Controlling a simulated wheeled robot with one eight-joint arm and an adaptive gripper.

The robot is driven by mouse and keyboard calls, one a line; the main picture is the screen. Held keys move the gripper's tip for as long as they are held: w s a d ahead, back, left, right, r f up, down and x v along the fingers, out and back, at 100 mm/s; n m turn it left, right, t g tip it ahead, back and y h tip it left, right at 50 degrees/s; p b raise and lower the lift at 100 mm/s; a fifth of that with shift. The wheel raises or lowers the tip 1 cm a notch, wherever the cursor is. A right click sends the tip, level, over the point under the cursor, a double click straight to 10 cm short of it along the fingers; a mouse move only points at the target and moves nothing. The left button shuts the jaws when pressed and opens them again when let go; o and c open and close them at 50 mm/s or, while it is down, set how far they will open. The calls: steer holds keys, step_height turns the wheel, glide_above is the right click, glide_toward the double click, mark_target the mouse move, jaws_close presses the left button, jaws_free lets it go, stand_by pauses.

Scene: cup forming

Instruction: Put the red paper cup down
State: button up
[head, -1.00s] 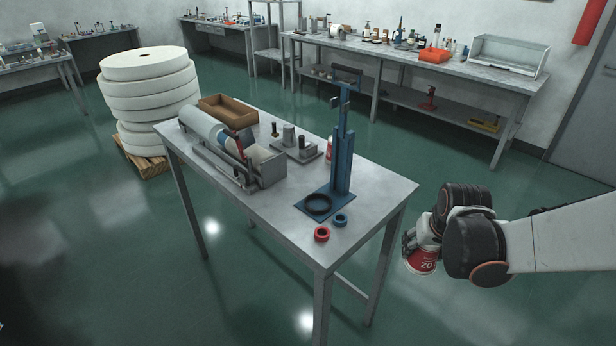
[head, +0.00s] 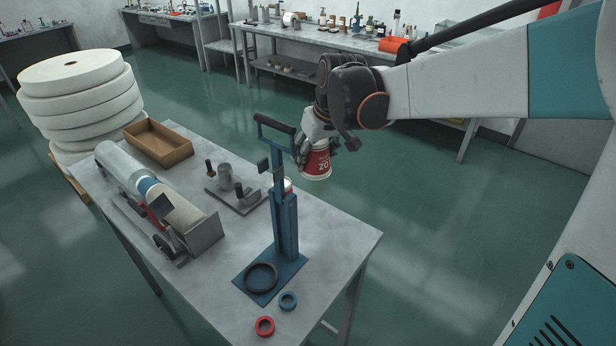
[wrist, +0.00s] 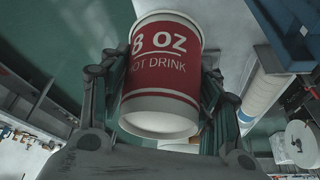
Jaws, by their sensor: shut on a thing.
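The metal table (head: 335,243) has clear room at its right. White rolls (head: 80,95) stand at left.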

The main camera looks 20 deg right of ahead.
steer(key=f+b, duration=0.2)
steer(key=f, duration=0.4)
steer(key=f+b, duration=0.1)
steer(key=f, duration=0.5)
steer(key=f+b, duration=0.2)
steer(key=f, duration=0.5)
steer(key=shift+w+f+b, duration=0.1)
steer(key=shift+w+b, duration=0.15)
steer(key=shift+b, duration=0.05)
steer(key=shift+f, duration=0.2)
steer(key=o, duration=0.8)
steer(key=shift+r, duration=0.1)
